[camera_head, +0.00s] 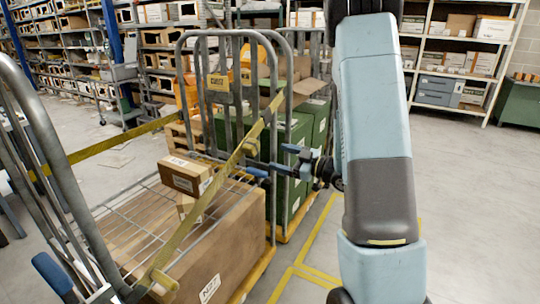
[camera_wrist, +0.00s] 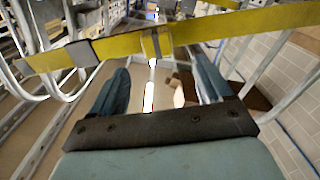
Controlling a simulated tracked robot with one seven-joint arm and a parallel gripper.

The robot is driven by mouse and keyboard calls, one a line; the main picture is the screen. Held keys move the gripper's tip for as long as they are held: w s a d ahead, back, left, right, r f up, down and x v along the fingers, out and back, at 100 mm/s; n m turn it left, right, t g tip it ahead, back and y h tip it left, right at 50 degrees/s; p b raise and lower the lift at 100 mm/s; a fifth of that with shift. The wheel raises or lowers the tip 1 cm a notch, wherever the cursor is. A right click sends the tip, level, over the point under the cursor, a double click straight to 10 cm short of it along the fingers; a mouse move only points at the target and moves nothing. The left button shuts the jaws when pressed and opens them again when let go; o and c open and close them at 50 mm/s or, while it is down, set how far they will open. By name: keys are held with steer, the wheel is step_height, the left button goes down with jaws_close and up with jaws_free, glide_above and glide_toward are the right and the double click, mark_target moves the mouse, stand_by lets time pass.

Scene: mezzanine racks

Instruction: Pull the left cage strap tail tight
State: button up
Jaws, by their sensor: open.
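A yellow strap (camera_head: 205,203) runs diagonally over the front of the left cage, from a metal fitting (camera_head: 164,280) low on the near side up to the far end frame. A buckle (camera_head: 249,147) sits partway along it. In the wrist view the strap (camera_wrist: 215,27) crosses the top, with the buckle (camera_wrist: 155,43) near the middle and a grey piece (camera_wrist: 82,53) to its left. I cannot tell which part is the loose tail. My gripper (camera_head: 267,160) is open beside the buckle, its blue fingers apart. In the wrist view the strap lies around or just beyond the fingertips (camera_wrist: 161,66); contact is unclear.
The cage (camera_head: 268,205) holds cartons (camera_head: 186,176) under a wire grid. A second yellow strap (camera_head: 105,145) spans its far side. Green crates (camera_head: 291,160) stand in another cage behind. Shelving (camera_head: 465,55) lines the back. Floor at the right (camera_head: 475,210) is clear.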

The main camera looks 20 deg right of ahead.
steer(key=shift+v, duration=1.6)
steer(key=s+d+r+m+h, duration=0.1)
steer(key=d+r+m+h, duration=0.1)
steer(key=r+m+h, duration=0.35)
steer(key=d+r+m+h, duration=0.3)
steer(key=r+h, duration=0.5)
steer(key=s+a+r+m+g, duration=0.1)
steer(key=s+a+m+g, duration=0.1)
steer(key=s, duration=1)
steer(key=s+a+r+m+g, duration=0.1)
steer(key=s+a+m+g, duration=0.2)
steer(key=s, duration=1)
steer(key=a+g, duration=0.2)
steer(key=a, duration=0.2)
steer(key=shift+s+r+y, duration=0.2)
steer(key=shift+r+y, duration=0.1)
steer(key=shift+y, duration=0.05)
steer(key=shift+a, duration=0.15)
